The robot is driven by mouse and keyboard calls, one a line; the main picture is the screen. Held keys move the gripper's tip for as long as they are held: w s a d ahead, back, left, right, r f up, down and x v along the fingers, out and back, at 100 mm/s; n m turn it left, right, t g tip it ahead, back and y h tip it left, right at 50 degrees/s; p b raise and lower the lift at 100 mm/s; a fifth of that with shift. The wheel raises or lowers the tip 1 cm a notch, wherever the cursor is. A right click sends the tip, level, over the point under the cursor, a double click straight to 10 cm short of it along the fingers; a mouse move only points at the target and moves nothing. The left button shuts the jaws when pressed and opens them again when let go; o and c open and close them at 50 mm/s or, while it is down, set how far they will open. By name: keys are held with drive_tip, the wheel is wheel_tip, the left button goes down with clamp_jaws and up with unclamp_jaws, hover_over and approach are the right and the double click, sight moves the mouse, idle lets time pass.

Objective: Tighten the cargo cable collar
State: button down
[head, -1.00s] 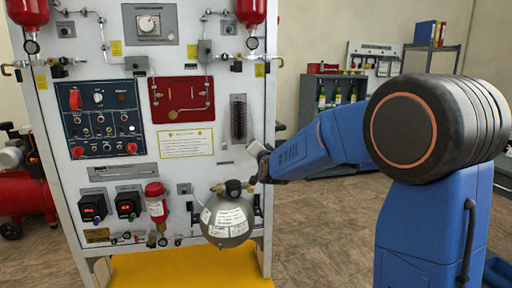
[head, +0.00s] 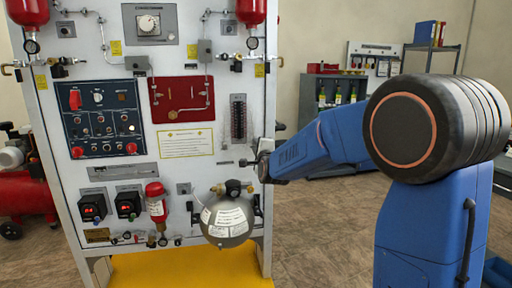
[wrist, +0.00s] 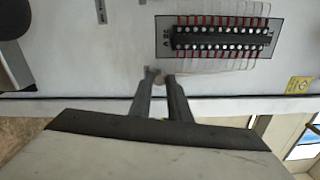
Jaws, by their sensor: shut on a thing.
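My gripper (wrist: 160,78) reaches in to the right edge of the white trainer panel (head: 225,105). Its two dark fingers are closed on a small greyish piece at the panel face, which I take to be the cargo cable collar (wrist: 158,74). The fingers hide most of the collar, and its thread and seating cannot be made out. In the head view a small dark fitting (head: 243,163) sticks out from the panel at the tip of my gripper (head: 256,162). The cable itself cannot be clearly picked out.
A black terminal strip (wrist: 220,38) with red and clear wires lies close to the fingertips. A grey sphere tank (head: 228,222) sits below the gripper. A red plate (head: 182,99) is left of the strip.

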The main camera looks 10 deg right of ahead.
drive_tip(key=m, duration=0.7)
drive_tip(key=shift+f, duration=0.15)
idle(0.4)
drive_tip(key=c, duration=1.7)
unclamp_jaws()
drive_tip(key=shift+o, duration=0.2)
drive_tip(key=s, duration=1.7)
drive_tip(key=shift+s, duration=0.25)
